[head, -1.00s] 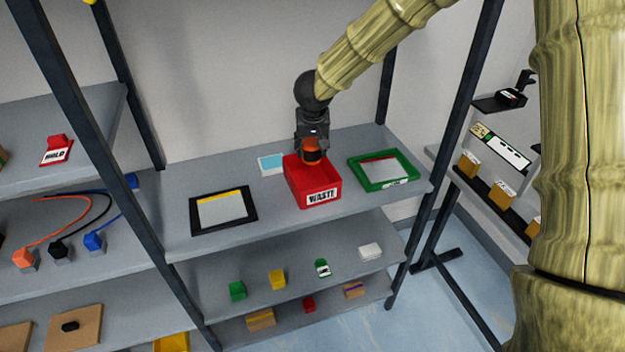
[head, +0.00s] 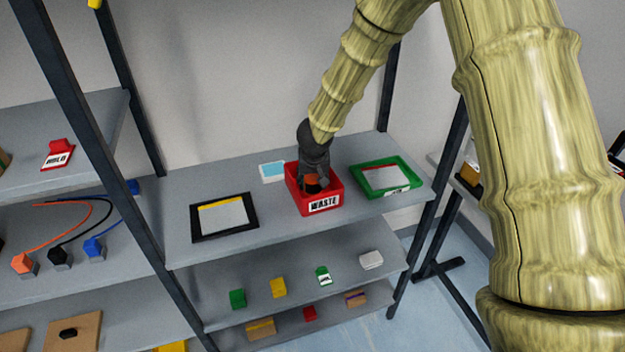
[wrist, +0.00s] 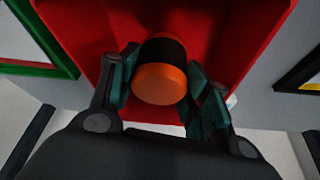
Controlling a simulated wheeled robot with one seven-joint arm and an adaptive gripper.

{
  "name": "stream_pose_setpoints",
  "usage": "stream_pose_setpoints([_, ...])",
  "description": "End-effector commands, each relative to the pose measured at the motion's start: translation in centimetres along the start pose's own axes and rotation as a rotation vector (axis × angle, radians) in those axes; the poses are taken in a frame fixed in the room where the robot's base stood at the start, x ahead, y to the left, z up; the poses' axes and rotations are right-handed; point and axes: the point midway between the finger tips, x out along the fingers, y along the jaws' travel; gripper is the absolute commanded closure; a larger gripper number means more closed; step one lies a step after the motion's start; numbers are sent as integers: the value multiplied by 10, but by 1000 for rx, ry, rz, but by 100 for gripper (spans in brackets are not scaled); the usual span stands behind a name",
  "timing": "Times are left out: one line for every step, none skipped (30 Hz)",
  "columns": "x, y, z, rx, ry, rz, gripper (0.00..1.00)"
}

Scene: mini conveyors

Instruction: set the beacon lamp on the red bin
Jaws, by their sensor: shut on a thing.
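The beacon lamp (wrist: 161,82) has an orange end and a black body. My gripper (wrist: 160,84) is shut on it, with one finger on each side. In the head view the lamp (head: 312,182) is mostly hidden by my gripper (head: 313,178), which reaches down into the red bin. The red bin (head: 332,202) is an open box with a WASTE label on its front, standing on the shelf's top board. In the wrist view its red floor and walls (wrist: 226,40) surround the lamp. I cannot tell whether the lamp touches the bin floor.
A green tray (head: 362,188) stands right of the bin. A black-framed board (head: 196,226) lies to the left, and a small light-blue and white card (head: 272,171) lies behind. A dark shelf post (head: 445,160) rises at the right. Small blocks stand on the lower shelf.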

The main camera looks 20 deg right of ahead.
Motion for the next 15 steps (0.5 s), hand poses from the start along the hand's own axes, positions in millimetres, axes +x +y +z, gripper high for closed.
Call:
stream_pose_setpoints([1,0,0,0,1,0,79])
stream_pose_setpoints([1,0,0,0,1,0,79])
stream_pose_setpoints([1,0,0,0,1,-1,79])
stream_pose_setpoints([1,0,0,0,1,-1,79])
stream_pose_setpoints([1,0,0,0,1,-1,79])
stream_pose_setpoints([1,0,0,0,1,-1,79])
stream_pose_setpoints([1,0,0,0,1,-1,79])
stream_pose_setpoints([1,0,0,0,1,-1,79])
stream_pose_setpoints([1,0,0,0,1,0,79])
stream_pose_setpoints([1,0,0,0,0,0,79])
stream_pose_setpoints([2,0,1,0,0,0,79])
stream_pose_setpoints([3,0,1,0,0,0,79])
stream_pose_setpoints([4,0,1,0,0,0,79])
stream_pose_setpoints([3,0,1,0,1,0,48])
stream_pose_setpoints([3,0,1,0,1,0,44])
